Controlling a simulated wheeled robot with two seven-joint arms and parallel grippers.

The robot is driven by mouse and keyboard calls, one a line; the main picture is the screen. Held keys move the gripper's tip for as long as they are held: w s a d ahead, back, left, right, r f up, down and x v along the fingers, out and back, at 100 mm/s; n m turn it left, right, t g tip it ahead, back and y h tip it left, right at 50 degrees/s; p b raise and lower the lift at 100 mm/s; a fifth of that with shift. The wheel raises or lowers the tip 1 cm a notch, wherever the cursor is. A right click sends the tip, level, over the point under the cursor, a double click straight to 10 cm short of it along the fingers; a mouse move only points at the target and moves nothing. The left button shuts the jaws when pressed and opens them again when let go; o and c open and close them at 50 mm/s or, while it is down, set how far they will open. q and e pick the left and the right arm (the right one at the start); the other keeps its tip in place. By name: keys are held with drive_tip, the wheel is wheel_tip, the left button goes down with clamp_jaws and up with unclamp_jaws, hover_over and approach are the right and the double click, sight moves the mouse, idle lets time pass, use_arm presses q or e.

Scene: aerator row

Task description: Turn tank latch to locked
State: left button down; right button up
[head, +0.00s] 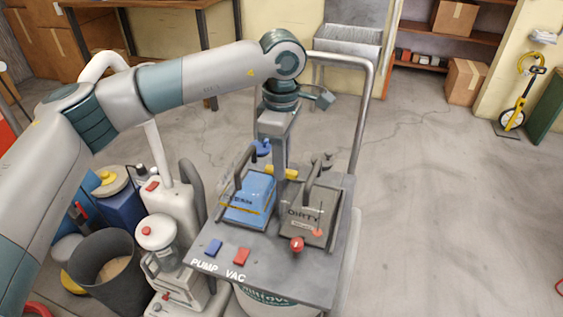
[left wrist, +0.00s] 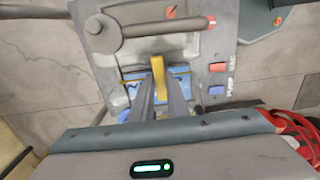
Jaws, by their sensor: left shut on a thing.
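The yellow tank latch (head: 284,173) lies across the back of the cart's top, between the blue tank (head: 248,199) and the grey tank marked DIRTY (head: 309,214). My left gripper (head: 279,176) reaches down from above with its fingers shut on the latch. In the left wrist view the yellow latch (left wrist: 160,78) shows as a bar between the two fingers (left wrist: 160,92), with the blue tank just beyond and partly hidden by them. No lock marking is readable, so I cannot tell the latch's setting. My right gripper is not in view.
A metal push rail (head: 364,100) rises behind.

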use_arm(q)
drive_tip(key=shift+r, duration=0.1)
drive_tip(key=c, duration=1.7)
unclamp_jaws()
drive_tip(key=shift+r, duration=0.1)
wheel_tip(320, 180, up, 17)
drive_tip(key=shift+r+b, duration=0.1)
drive_tip(key=shift+b, duration=0.2)
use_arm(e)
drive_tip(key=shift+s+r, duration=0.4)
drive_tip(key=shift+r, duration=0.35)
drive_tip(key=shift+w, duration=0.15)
